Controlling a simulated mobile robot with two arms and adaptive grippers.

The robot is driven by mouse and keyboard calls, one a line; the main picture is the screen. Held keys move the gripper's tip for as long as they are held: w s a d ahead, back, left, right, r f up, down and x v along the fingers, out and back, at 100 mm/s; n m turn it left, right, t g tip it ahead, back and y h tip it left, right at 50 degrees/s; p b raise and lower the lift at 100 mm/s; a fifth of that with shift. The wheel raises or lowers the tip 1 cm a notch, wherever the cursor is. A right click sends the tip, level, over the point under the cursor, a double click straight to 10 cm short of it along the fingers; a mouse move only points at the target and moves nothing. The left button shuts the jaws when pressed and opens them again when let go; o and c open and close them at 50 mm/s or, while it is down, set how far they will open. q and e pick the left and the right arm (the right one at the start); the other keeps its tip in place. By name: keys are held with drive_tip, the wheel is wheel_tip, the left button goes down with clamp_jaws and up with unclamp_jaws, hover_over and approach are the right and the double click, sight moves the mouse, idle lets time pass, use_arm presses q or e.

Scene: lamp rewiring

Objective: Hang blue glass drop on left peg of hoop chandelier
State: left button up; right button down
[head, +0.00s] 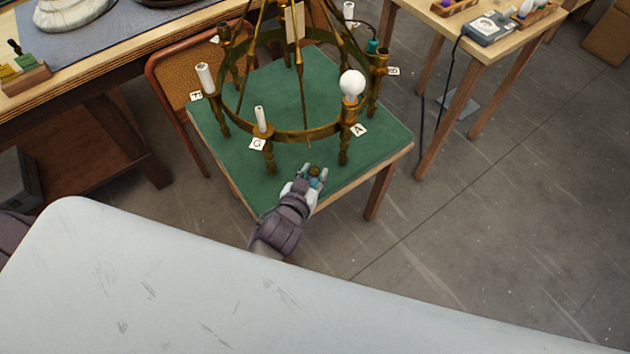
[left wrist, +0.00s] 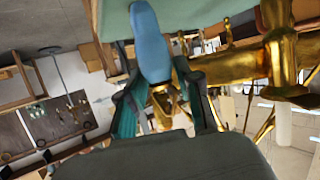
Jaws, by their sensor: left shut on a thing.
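The brass hoop chandelier (head: 297,135) stands on a green-topped table, with candle sleeves, a white bulb (head: 352,84) and letter cards around it. My left gripper (head: 314,173) is just in front of the hoop's near side, below the rim. It is shut on the blue glass drop, whose brass top shows between the fingers. In the left wrist view the blue glass drop (left wrist: 151,45) extends beyond the fingers (left wrist: 163,105), with brass chandelier parts (left wrist: 240,65) close on its right. I cannot tell whether they touch. I cannot make out the left peg. My right gripper is not in view.
The green table (head: 387,147) has bare top around the chandelier. A chair (head: 172,85) stands behind it at left. A wooden bench (head: 85,110) is at upper left, and a side table (head: 480,45) with a grey device and cable is at upper right. The floor right is clear.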

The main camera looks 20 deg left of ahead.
use_arm(q)
drive_tip(key=shift+w+a+f+b, duration=0.1)
drive_tip(key=shift+w+a, duration=0.25)
drive_tip(key=shift+w, duration=0.3)
drive_tip(key=shift+w+a+r+b, duration=0.1)
drive_tip(key=shift+w+a, duration=0.2)
drive_tip(key=shift+w, duration=0.4)
drive_tip(key=shift+w+a+f+b, duration=0.1)
drive_tip(key=shift+w+a, duration=0.25)
drive_tip(key=shift+w, duration=0.3)
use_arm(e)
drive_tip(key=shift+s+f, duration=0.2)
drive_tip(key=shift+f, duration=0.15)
use_arm(q)
drive_tip(key=shift+s, duration=0.1)
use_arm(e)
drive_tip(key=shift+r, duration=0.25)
